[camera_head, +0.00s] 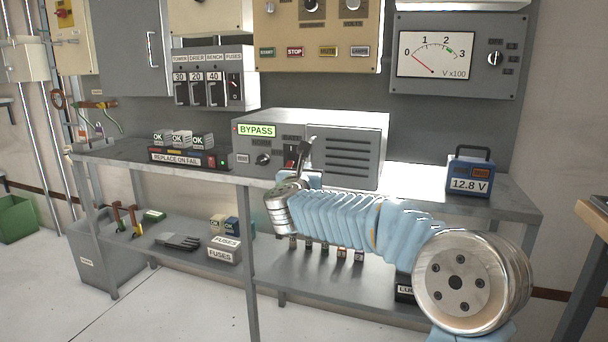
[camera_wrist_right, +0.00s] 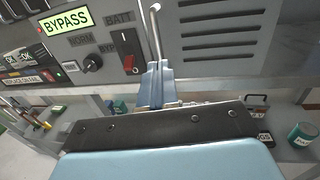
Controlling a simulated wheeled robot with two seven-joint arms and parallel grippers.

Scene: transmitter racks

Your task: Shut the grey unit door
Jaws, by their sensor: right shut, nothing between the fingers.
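The grey unit (camera_head: 270,120) stands on the bench top, with a green BYPASS label on its front. Its slotted door (camera_head: 345,155) takes up the right part of the front and looks flush or nearly so; I cannot tell if a small gap is left. In the right wrist view the door (camera_wrist_right: 225,45) has an upright metal handle (camera_wrist_right: 156,30) near its left edge. My right gripper (camera_head: 304,152) is shut and empty in front of the unit. In the wrist view its fingertips (camera_wrist_right: 157,72) are at the handle's lower end; contact is unclear. My left gripper is out of view.
A red switch (camera_wrist_right: 130,50) and a black knob (camera_wrist_right: 91,62) sit left of the handle. A blue 12.8 V meter (camera_head: 470,172) stands on the bench at right. Small OK blocks (camera_head: 182,139) stand at left.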

